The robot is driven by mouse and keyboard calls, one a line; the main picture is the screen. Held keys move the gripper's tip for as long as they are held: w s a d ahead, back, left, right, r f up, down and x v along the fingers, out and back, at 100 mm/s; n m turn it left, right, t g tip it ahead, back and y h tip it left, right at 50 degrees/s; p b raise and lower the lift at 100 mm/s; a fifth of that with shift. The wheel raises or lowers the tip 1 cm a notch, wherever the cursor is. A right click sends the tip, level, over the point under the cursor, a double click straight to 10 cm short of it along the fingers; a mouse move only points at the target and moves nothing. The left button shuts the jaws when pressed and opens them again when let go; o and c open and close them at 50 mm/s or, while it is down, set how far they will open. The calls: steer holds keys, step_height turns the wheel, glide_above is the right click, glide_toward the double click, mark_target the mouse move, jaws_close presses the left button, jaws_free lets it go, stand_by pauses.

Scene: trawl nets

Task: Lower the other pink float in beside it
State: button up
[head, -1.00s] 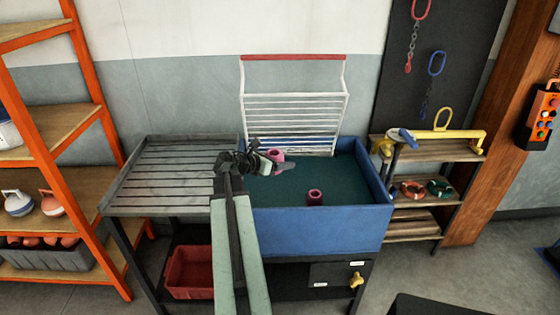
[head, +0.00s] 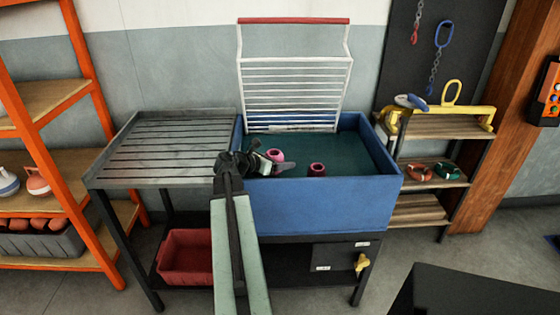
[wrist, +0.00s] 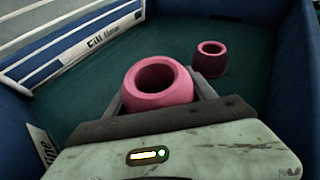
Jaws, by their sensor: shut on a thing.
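One pink float (head: 317,169) sits in the blue tank (head: 320,205), right of my gripper. It also shows in the wrist view (wrist: 211,62), farther off on the dark green bottom. My gripper (head: 277,166) is over the left part of the tank. It is shut on the other pink float (wrist: 158,84), a ring with a hole through it, opening facing up. The held float also shows in the head view (head: 274,155). The two floats are apart. How high the held float is above the bottom I cannot tell.
A white wire rack (head: 294,85) with a red top bar stands raised at the tank's back. A slatted grey bench (head: 165,150) adjoins the tank on the left. Tank walls enclose the floats. Shelves with rings (head: 420,172) stand at the right.

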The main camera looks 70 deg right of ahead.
steer(key=shift+f, duration=0.1)
steer(key=o, duration=1.5)
steer(key=shift+o, duration=1.1)
